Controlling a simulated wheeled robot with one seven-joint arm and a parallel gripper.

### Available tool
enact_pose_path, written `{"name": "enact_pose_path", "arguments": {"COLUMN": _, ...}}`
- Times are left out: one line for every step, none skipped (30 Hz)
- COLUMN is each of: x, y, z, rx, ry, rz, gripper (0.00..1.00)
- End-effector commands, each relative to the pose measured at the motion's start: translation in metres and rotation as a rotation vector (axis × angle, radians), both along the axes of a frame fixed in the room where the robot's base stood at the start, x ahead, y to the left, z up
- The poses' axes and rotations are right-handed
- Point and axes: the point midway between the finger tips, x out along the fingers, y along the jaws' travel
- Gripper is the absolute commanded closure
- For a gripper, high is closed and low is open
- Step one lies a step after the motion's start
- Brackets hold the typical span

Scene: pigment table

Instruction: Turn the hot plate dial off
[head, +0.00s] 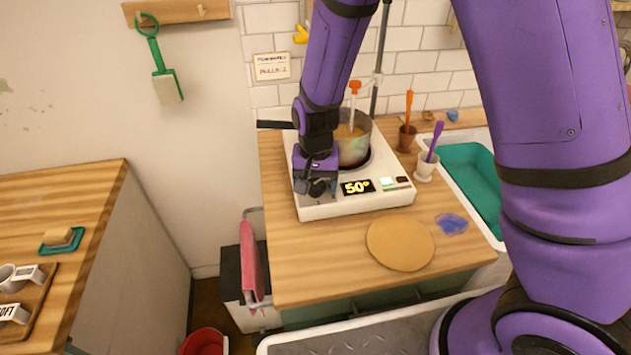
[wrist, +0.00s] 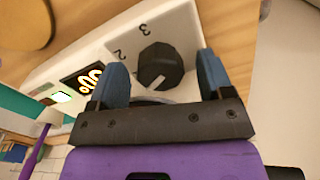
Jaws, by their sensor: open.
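The black hot plate dial (wrist: 160,66) shows in the wrist view on a white panel marked 2 and 3. A pale pointer line on it runs toward its lower edge, away from the 3. My gripper (wrist: 163,70) is open, with one blue finger on either side of the dial; whether they touch it I cannot tell. In the head view my gripper (head: 317,186) is over the front left of the white hot plate (head: 345,208) and largely hides the dial. The display (head: 357,187) reads 50°.
A pot (head: 353,150) with an orange-handled stirrer stands on the hot plate, close behind my gripper. A tan round mat (head: 400,243) and a blue smear (head: 452,224) lie in front. Brown (head: 406,138) and white (head: 426,167) cups stand to the right.

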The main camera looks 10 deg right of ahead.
Motion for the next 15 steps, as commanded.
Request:
{"name": "enact_pose_path", "arguments": {"x": -0.0001, "y": 0.0000, "z": 0.0000, "rx": 0.000, "ry": 0.000, "rz": 0.000, "gripper": 0.27}}
{"name": "enact_pose_path", "arguments": {"x": 0.0000, "y": 0.0000, "z": 0.0000, "rx": 0.000, "ry": 0.000, "rz": 0.000, "gripper": 0.27}}
{"name": "enact_pose_path", "arguments": {"x": 0.0000, "y": 0.0000, "z": 0.0001, "rx": 0.000, "ry": 0.000, "rz": 0.000, "gripper": 0.27}}
{"name": "enact_pose_path", "arguments": {"x": 0.0000, "y": 0.0000, "z": 0.0001, "rx": 0.000, "ry": 0.000, "rz": 0.000, "gripper": 0.27}}
{"name": "enact_pose_path", "arguments": {"x": 0.0000, "y": 0.0000, "z": 0.0002, "rx": 0.000, "ry": 0.000, "rz": 0.000, "gripper": 0.27}}
{"name": "enact_pose_path", "arguments": {"x": 0.0000, "y": 0.0000, "z": 0.0002, "rx": 0.000, "ry": 0.000, "rz": 0.000, "gripper": 0.36}}
{"name": "enact_pose_path", "arguments": {"x": 0.0000, "y": 0.0000, "z": 0.0002, "rx": 0.000, "ry": 0.000, "rz": 0.000, "gripper": 0.43}}
{"name": "enact_pose_path", "arguments": {"x": 0.0000, "y": 0.0000, "z": 0.0003, "rx": 0.000, "ry": 0.000, "rz": 0.000, "gripper": 0.49}}
{"name": "enact_pose_path", "arguments": {"x": 0.0000, "y": 0.0000, "z": 0.0003, "rx": 0.000, "ry": 0.000, "rz": 0.000, "gripper": 0.59}}
{"name": "enact_pose_path", "arguments": {"x": 0.0000, "y": 0.0000, "z": 0.0003, "rx": 0.000, "ry": 0.000, "rz": 0.000, "gripper": 0.66}}
{"name": "enact_pose_path", "arguments": {"x": 0.0000, "y": 0.0000, "z": 0.0003, "rx": 0.000, "ry": 0.000, "rz": 0.000, "gripper": 0.72}}
{"name": "enact_pose_path", "arguments": {"x": 0.0000, "y": 0.0000, "z": 0.0003, "rx": 0.000, "ry": 0.000, "rz": 0.000, "gripper": 0.76}}
{"name": "enact_pose_path", "arguments": {"x": 0.0000, "y": 0.0000, "z": 0.0004, "rx": 0.000, "ry": 0.000, "rz": 0.000, "gripper": 0.76}}
{"name": "enact_pose_path", "arguments": {"x": 0.0000, "y": 0.0000, "z": 0.0004, "rx": 0.000, "ry": 0.000, "rz": 0.000, "gripper": 0.76}}
{"name": "enact_pose_path", "arguments": {"x": 0.0000, "y": 0.0000, "z": 0.0004, "rx": 0.000, "ry": 0.000, "rz": 0.001, "gripper": 0.76}}
